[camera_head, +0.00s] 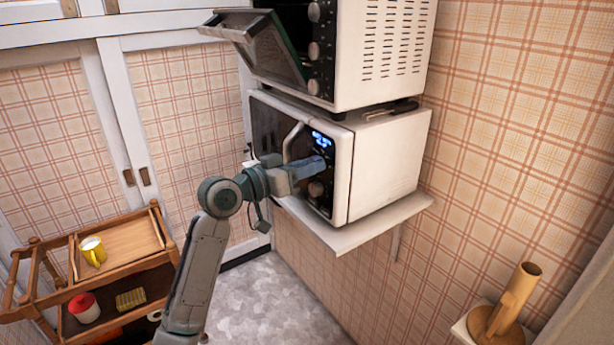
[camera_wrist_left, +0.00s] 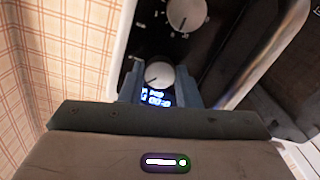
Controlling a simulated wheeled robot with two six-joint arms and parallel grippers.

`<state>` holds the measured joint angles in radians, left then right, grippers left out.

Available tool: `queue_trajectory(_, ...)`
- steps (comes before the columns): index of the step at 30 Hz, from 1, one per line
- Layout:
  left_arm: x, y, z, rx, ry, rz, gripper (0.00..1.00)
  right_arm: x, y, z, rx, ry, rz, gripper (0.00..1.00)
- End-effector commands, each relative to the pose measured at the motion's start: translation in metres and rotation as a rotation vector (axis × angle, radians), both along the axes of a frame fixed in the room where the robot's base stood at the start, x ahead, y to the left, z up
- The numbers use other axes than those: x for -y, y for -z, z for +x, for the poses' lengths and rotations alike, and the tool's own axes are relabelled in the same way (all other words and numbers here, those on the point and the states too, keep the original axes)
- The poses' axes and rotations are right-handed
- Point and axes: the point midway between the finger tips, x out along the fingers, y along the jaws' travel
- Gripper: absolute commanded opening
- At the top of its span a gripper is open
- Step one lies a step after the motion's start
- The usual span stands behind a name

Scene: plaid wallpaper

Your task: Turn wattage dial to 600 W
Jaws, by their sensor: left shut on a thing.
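The white microwave (camera_head: 385,165) stands on a wall shelf, with a lit blue display (camera_head: 321,139) on its dark control panel. My left gripper (camera_head: 322,164) reaches the panel just below the display and is shut on the upper dial. In the left wrist view this round silver dial (camera_wrist_left: 160,74) sits between the two fingers (camera_wrist_left: 160,85), with a pointer line on its face. The lit display (camera_wrist_left: 156,97) shows beside it, partly covered by the gripper. The lower dial (camera_head: 316,188) is free; it also shows in the left wrist view (camera_wrist_left: 187,12). I cannot read the dial markings. My right gripper is not in view.
A toaster oven (camera_head: 380,50) with its door (camera_head: 262,45) hanging open stands on top of the microwave. The white shelf (camera_head: 350,235) juts from the wall. A wooden cart (camera_head: 120,247) with a yellow mug (camera_head: 93,250) stands at the left. Grey floor (camera_head: 265,300) is clear.

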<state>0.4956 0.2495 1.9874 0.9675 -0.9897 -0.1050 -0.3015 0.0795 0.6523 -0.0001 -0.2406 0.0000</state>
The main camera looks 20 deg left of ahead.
Motion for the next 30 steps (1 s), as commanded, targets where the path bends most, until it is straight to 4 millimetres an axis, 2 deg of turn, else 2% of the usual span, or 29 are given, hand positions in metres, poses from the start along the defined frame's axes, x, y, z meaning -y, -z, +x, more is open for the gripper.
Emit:
queue_trajectory(6,0.0000,0.0008,0.0000,0.032,0.000,0.043,0.07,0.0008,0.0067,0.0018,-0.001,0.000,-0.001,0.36)
queue_trajectory(20,0.0000,0.0000,0.0000,0.040,0.000,0.053,0.07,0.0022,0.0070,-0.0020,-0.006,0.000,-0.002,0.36)
queue_trajectory(21,0.0000,0.0000,0.0000,0.040,0.000,0.053,0.35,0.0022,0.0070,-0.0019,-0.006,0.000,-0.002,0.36)
queue_trajectory(23,0.0000,-0.0001,0.0000,0.040,0.000,0.053,0.47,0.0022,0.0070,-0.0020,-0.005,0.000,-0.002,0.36)
queue_trajectory(24,0.0000,0.0000,0.0000,0.040,0.000,0.053,0.51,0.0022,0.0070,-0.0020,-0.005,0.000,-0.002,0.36)
queue_trajectory(30,0.0001,-0.0001,0.0000,0.040,0.000,0.053,0.51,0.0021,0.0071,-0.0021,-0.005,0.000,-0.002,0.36)
